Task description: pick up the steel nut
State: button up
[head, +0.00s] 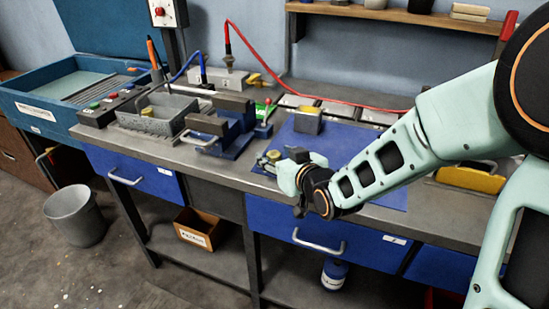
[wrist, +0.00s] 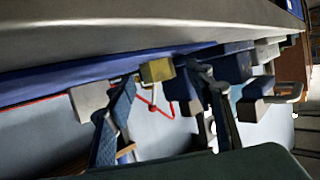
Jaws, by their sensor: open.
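My gripper (head: 270,161) is open, low over the front part of the blue mat (head: 345,150) on the workbench. In the wrist view its two fingers (wrist: 161,77) stand apart, with a small brass-coloured block (wrist: 157,70) showing in the gap between the tips. Neither finger clearly touches it. In the head view a small yellowish piece (head: 273,155) shows at the fingertips, partly hidden by them. I cannot make out a clearly steel-coloured nut in either view; whether this small piece is the nut, I cannot tell.
A grey block with a yellow top (head: 308,120) stands farther back on the mat. A vise (head: 220,128) with a bar handle is left of my gripper, beside a grey bin (head: 158,113). A red hose (head: 330,98) runs along the back. The mat's middle is clear.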

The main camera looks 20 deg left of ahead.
jog(key=shift+x, duration=0.8)
grip_shut()
jog(key=shift+r, duration=0.1)
